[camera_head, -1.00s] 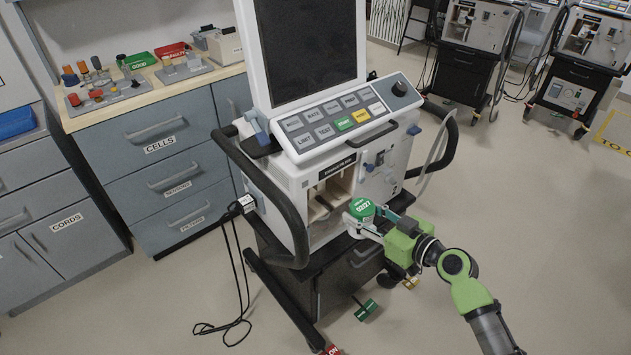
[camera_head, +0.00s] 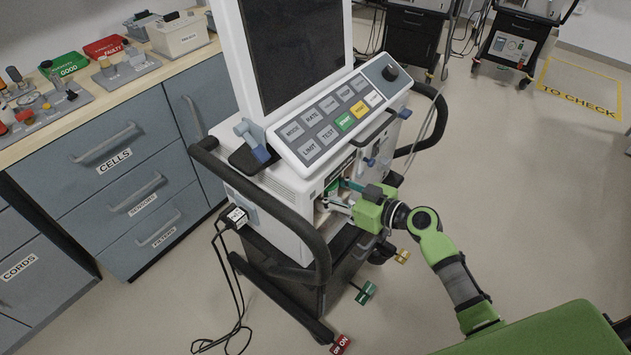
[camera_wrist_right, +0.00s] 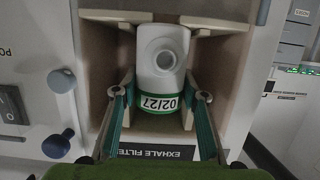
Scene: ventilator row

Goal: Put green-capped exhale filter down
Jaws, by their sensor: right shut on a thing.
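The exhale filter (camera_wrist_right: 161,58) shows in the right wrist view as a white body with a round port and a green band labelled 02/27. It is inside the open filter bay (camera_wrist_right: 238,60) of the ventilator (camera_head: 290,200), between the bay's pale holder pieces. My right gripper (camera_wrist_right: 160,95) is shut on the filter, one finger on each side. In the head view, my right gripper (camera_head: 342,194) reaches into the bay, and only a little of the green cap (camera_head: 333,186) shows. Whether the filter rests on the holder cannot be told. My left gripper is not in view.
The ventilator's button panel (camera_head: 340,112) overhangs the bay. Blue knobs (camera_wrist_right: 57,145) stand out beside the opening. The worktop (camera_head: 120,85) at left holds a green GOOD tray (camera_head: 64,67) and a red FAULTY tray (camera_head: 104,46). Open floor lies at right.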

